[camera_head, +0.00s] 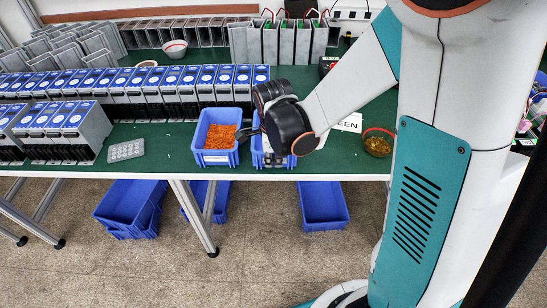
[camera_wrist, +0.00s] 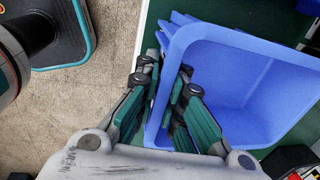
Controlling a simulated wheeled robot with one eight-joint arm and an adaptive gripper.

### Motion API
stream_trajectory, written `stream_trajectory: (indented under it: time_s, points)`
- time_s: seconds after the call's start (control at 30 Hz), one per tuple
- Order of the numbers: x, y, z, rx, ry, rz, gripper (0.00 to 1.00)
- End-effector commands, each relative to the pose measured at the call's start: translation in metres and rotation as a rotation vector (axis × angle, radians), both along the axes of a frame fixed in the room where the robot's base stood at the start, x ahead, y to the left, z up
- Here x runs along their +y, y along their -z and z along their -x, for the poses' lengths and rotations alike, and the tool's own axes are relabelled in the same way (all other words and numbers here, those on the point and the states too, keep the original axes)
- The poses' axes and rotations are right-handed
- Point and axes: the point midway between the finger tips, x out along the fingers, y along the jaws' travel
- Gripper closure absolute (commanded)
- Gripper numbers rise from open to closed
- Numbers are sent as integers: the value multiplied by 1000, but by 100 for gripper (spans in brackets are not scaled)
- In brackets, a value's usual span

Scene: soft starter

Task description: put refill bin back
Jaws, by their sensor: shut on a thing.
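A blue refill bin (camera_wrist: 250,85) fills the right of the wrist view, and the part of its inside that shows looks empty. My gripper (camera_wrist: 167,84) is shut on its near wall, one finger outside and one inside. In the head view this bin (camera_head: 257,158) is at the table's front edge, largely hidden behind my dark wrist and gripper. I cannot tell whether it touches the table. A second blue bin (camera_head: 216,158), full of orange parts, stands close to its left.
Rows of blue-faced units (camera_head: 185,85) stand behind and to the left. A grey keypad-like block (camera_head: 126,150) lies at the front left. A bowl of small parts (camera_head: 378,142) and a white lettered sign (camera_head: 350,123) are to the right. Empty blue bins (camera_head: 323,205) sit on the floor below.

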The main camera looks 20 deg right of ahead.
Motion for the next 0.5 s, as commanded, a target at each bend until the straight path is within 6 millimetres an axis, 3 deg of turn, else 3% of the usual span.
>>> stream_trajectory:
  time_s: [0.07, 0.1, 0.17, 0.5]
  points:
    - [0, 4, 0, 0, 0, 0, 100]
    - [0, 3, 0, 0, 0, 0, 84]
    - [0, 2, 0, 0, 0, 0, 71]
    - [0, 2, 0, 0, 0, 0, 71]
